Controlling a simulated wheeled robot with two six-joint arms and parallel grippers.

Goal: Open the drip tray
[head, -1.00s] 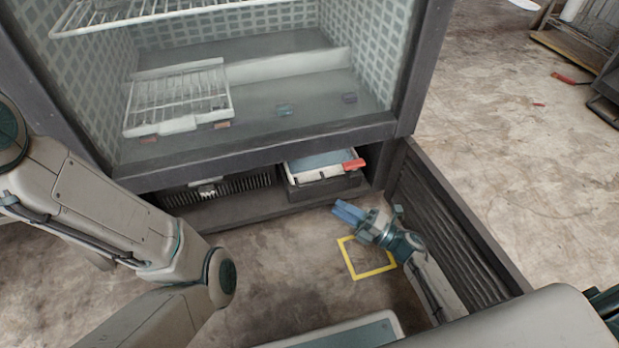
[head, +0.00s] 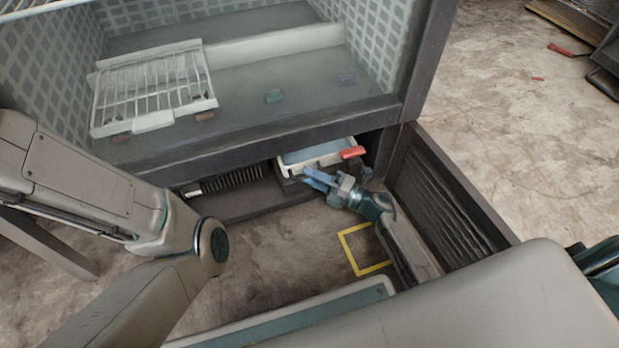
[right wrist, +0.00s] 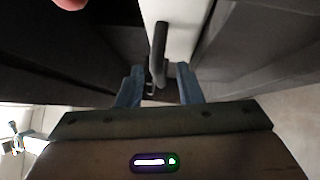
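The drip tray (head: 312,150), white-rimmed with a blue inside, sits in the low opening under the freezer cabinet. In the right wrist view its pale front (right wrist: 182,25) carries a dark upright handle (right wrist: 158,48). My right gripper (head: 318,180) is at the front of the tray. In the right wrist view, its two blue fingers (right wrist: 158,88) stand apart, with the lower end of the handle in line with the gap between them. I cannot tell whether they touch it. My left arm crosses the left of the head view; its gripper is out of view.
A red piece (head: 352,152) is at the tray's right front corner. A dark slatted panel (head: 445,205) stands out at the right of the opening. A dark grille (head: 235,183) is left of the tray. A yellow square outline (head: 350,262) marks the floor.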

